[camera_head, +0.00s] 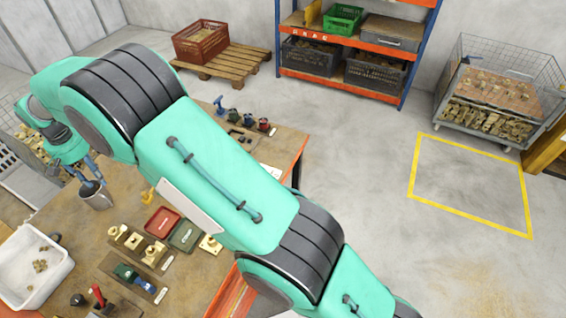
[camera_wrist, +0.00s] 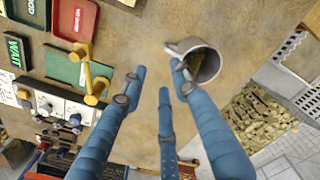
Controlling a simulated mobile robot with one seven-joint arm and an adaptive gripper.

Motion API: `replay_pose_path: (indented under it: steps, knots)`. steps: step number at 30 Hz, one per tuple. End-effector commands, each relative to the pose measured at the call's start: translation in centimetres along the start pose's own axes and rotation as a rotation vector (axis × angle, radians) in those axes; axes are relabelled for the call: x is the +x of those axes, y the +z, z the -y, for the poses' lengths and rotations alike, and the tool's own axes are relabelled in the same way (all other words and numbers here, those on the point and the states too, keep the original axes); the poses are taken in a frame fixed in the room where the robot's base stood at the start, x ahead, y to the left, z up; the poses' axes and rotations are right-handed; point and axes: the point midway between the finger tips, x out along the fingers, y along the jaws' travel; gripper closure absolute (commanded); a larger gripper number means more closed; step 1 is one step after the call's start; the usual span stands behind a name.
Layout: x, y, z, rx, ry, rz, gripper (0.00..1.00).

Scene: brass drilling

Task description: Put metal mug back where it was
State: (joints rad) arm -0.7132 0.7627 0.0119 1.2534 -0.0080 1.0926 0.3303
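The metal mug (camera_head: 98,199) is grey and appears to stand upright on the wooden workbench (camera_head: 82,228), left of my arm in the head view. In the wrist view the mug (camera_wrist: 209,66) is at upper right, with its handle toward the left and something brown inside. My gripper (camera_wrist: 158,76) has blue fingers that are spread apart with a gap between them. The right finger's tip overlaps the mug's handle side; I cannot tell whether it touches. In the head view my gripper (camera_head: 88,180) is right at the mug's rim.
A white bin (camera_head: 50,280) stands at the bench's left edge. Red (camera_head: 162,222) and green (camera_head: 185,236) trays and brass parts lie right of the mug. A yellow hook-like part (camera_wrist: 93,75) stands near the left finger. Bare bench surrounds the mug.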

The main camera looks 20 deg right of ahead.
Motion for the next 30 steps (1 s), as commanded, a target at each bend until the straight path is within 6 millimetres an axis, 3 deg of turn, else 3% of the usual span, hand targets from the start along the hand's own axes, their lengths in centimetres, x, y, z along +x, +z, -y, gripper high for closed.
replay_pose_path:
  steps: [8,14,23,30]
  knots:
    - [-6.9,1.7,-6.5,0.036,-0.012,-0.043,0.70]
    - [-12.1,4.3,-12.0,0.067,-0.018,-0.080,0.70]
    - [-18.8,9.7,-19.6,0.113,-0.022,-0.135,0.70]
    - [-23.1,15.1,-25.1,0.149,-0.020,-0.180,0.70]
